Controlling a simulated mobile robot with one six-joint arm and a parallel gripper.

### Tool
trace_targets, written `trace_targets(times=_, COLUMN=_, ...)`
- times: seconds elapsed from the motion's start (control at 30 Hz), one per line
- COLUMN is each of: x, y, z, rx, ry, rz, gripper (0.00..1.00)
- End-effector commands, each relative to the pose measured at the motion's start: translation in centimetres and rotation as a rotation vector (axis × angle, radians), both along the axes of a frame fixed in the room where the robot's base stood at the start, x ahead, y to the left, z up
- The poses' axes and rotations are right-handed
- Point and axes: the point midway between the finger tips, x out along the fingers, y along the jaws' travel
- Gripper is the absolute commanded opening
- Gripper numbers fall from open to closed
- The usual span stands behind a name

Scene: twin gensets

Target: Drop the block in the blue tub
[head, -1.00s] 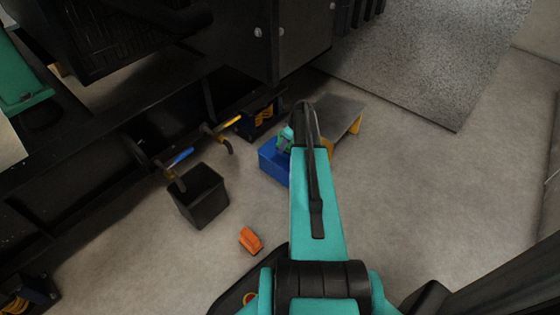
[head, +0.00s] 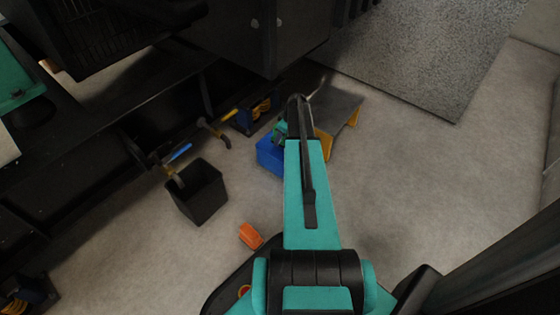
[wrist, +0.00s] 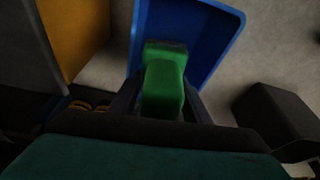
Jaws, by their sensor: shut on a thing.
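My gripper (wrist: 158,100) is shut on a green block (wrist: 163,82) in the wrist view, with one dark finger on each side of it. The blue tub (wrist: 216,38) lies beyond and below the block there, and the block overlaps its inside in the picture. The height of the block over the tub cannot be told. In the head view the blue tub (head: 268,157) stands on the floor, partly hidden by my arm. My gripper is over the tub there, mostly hidden by my arm, and I cannot make out the block clearly.
A black bin (head: 197,193) stands left of the tub, under valves with blue and yellow handles. A grey bench with yellow legs (head: 337,112) is right behind the tub. An orange object (head: 250,236) lies on the floor.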

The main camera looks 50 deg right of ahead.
Motion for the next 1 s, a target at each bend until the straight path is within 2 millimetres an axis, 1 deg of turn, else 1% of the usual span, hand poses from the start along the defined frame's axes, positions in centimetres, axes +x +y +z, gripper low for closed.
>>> trace_targets(times=0.03, x=0.0, y=0.0, z=-0.7, rx=0.000, ry=0.000, rz=-0.001, gripper=0.23)
trace_targets(times=0.2, x=0.0, y=-0.1, z=-2.3, rx=0.000, ry=0.000, rz=-0.001, gripper=0.23)
trace_targets(times=0.43, x=0.0, y=-0.1, z=-4.0, rx=0.000, ry=-0.001, rz=-0.001, gripper=0.23)
trace_targets(times=0.63, x=0.0, y=-0.1, z=-4.7, rx=0.000, ry=-0.001, rz=-0.001, gripper=0.23)
trace_targets(times=0.93, x=-0.1, y=-0.1, z=-4.7, rx=0.000, ry=-0.001, rz=-0.002, gripper=0.23)
trace_targets(times=0.97, x=-0.1, y=-0.1, z=-4.7, rx=0.000, ry=-0.001, rz=-0.002, gripper=0.47)
trace_targets(times=1.0, x=-0.1, y=-0.1, z=-4.7, rx=0.000, ry=-0.001, rz=-0.002, gripper=0.54)
